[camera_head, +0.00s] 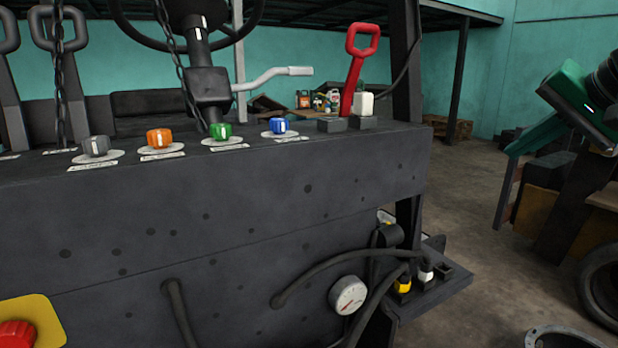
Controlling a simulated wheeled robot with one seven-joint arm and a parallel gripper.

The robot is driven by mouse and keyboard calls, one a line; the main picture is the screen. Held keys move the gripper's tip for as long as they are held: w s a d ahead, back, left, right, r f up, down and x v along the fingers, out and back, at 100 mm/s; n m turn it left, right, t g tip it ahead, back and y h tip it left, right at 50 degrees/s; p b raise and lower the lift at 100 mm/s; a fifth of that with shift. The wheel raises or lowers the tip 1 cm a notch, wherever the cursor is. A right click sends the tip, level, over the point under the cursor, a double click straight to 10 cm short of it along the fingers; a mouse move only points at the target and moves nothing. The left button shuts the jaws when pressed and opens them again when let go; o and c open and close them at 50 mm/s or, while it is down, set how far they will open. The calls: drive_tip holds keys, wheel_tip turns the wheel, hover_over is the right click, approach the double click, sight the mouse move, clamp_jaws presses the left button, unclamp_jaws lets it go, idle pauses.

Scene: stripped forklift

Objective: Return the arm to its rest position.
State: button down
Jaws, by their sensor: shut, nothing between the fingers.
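A green and black piece (578,100) with a small white light reaches in from the right edge.
The panel top carries grey (95,146), orange (160,138), green (221,130) and blue (279,126) knobs and a red-handled lever (355,75). A gauge (348,295) and hoses are below. A red button (17,334) is lower left. Floor (480,220) shows right of the panel.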

drive_tip(key=s+d+f+n+g+h, duration=0.1)
drive_tip(key=s+f+g, duration=0.3)
drive_tip(key=s+f, duration=0.8)
drive_tip(key=s+d+f+n+g+h, duration=0.1)
drive_tip(key=s+f+g, duration=0.4)
drive_tip(key=s+f, duration=0.7)
wheel_tip(320, 180, down, 7)
drive_tip(key=shift+s+d+r, duration=0.15)
drive_tip(key=shift+s+d, duration=0.1)
drive_tip(key=shift+d, duration=0.25)
drive_tip(key=shift+w+f, duration=0.2)
drive_tip(key=shift+w, duration=0.45)
drive_tip(key=shift+s, duration=0.1)
